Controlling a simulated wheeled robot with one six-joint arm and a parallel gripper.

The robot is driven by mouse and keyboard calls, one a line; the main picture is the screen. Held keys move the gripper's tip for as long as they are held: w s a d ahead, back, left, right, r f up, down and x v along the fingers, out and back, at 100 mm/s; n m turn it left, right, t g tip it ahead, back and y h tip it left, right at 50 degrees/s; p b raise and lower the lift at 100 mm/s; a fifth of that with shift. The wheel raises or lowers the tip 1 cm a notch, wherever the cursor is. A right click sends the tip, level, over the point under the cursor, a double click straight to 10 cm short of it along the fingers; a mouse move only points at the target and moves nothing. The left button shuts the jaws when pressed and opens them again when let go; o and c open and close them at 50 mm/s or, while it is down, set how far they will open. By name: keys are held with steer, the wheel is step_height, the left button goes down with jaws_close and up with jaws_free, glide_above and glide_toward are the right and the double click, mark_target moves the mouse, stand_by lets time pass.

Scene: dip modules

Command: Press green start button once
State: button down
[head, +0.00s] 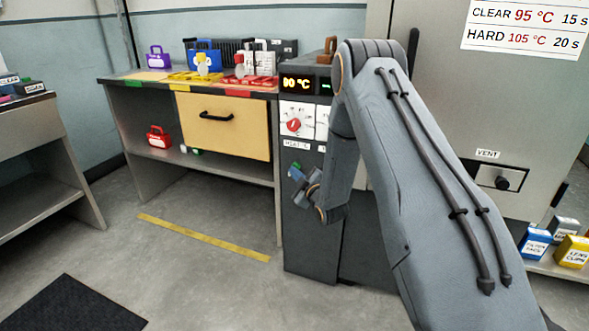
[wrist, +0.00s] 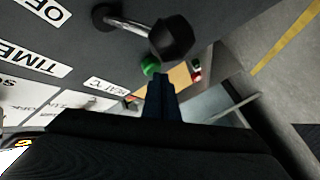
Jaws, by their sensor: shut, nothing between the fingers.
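The green button (wrist: 150,66) shows in the wrist view on the dark front of a control cabinet (head: 308,248), beside a black knob. A small green spot, likely the same button (head: 296,171), shows in the head view just by my gripper. My gripper (wrist: 160,78) is shut and empty, its dark blue fingertips just short of the button in the wrist picture. I cannot tell whether they touch it. In the head view my gripper (head: 299,181) is low at the cabinet's front, partly hidden by my own arm.
A black knob on a metal stem (wrist: 172,38) sticks out close to my fingers. Above the button area are a red dial (head: 294,125) and a display (head: 297,83) reading about 90 °C. A bench with a yellow drawer (head: 228,134) stands left.

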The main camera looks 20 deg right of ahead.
steer(key=shift+w+d, duration=0.3)
steer(key=shift+w, duration=0.05)
stand_by(0.5)
stand_by(0.3)
steer(key=shift+s+a+p, duration=0.3)
steer(key=shift+s+a, duration=0.35)
steer(key=shift+s, duration=0.2)
steer(key=shift+s+a, duration=0.1)
steer(key=s+a+p, duration=0.1)
steer(key=s, duration=0.1)
steer(key=s+a+p, duration=0.1)
steer(key=shift+s+a, duration=0.35)
steer(key=shift+s, duration=0.05)
steer(key=shift+r, duration=0.1)
stand_by(0.4)
